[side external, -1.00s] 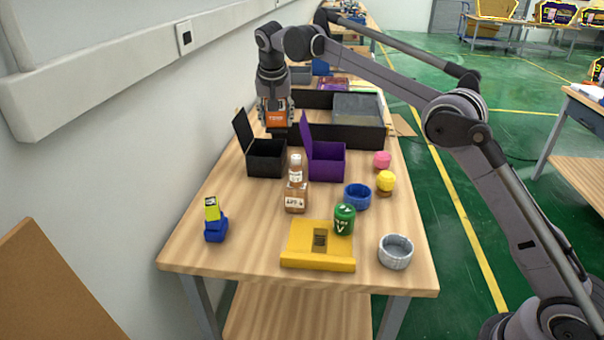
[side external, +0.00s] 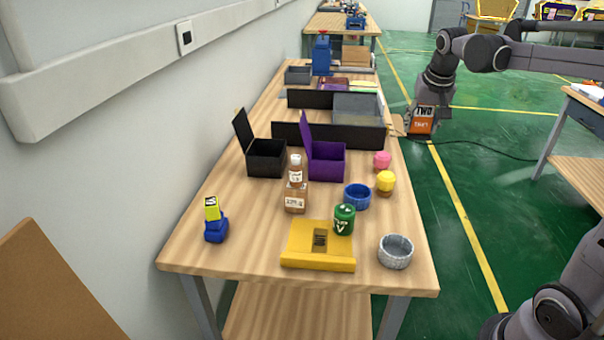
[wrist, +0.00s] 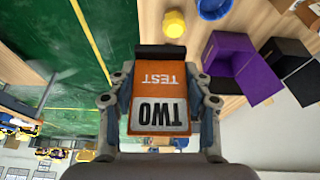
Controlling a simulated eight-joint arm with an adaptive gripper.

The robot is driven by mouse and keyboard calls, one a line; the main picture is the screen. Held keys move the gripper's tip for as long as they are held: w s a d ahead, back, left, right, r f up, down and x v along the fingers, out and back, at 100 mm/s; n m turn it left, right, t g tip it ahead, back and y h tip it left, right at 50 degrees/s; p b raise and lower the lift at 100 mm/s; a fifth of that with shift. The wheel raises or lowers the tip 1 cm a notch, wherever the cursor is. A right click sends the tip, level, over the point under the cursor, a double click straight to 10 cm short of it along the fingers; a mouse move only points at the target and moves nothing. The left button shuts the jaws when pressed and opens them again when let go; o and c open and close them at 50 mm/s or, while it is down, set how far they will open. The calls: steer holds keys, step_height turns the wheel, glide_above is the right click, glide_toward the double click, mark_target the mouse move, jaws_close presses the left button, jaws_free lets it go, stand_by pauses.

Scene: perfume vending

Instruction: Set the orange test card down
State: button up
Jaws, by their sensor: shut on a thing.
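The orange test card (side external: 421,124) has a white panel reading "TWO" and the word "TEST". My gripper (side external: 424,118) is shut on it and holds it in the air off the right side of the table, over the green floor. In the wrist view the card (wrist: 160,95) sits between the two fingers of my gripper (wrist: 160,100), with the white panel nearest the palm. A dark strip (wrist: 160,52) shows just beyond the card's far end; I cannot tell what it is.
The wooden table (side external: 240,225) holds an open black box (side external: 266,158), an open purple box (side external: 327,163), bottles, a blue bowl (side external: 357,196), a yellow stand (side external: 318,245) and a grey bowl (side external: 396,252). A black-walled tray (side external: 330,134) lies further back. Bare wood shows at the front left.

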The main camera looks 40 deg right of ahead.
steer(key=s+d+f, duration=0.2)
steer(key=s+f, duration=0.1)
steer(key=s, duration=0.6)
step_height(320, 180, down, 11)
steer(key=w+a+f, duration=0.2)
steer(key=w, duration=0.1)
steer(key=w+a+f, duration=0.2)
steer(key=w+a, duration=0.1)
steer(key=w+a+f, duration=0.2)
steer(key=w+f, duration=0.1)
steer(key=shift+w+a, duration=0.1)
steer(key=shift+a, duration=0.1)
steer(key=shift+f, duration=2)
steer(key=shift+f, duration=0.15)
steer(key=o, duration=1.1)
steer(key=shift+o, duration=0.2)
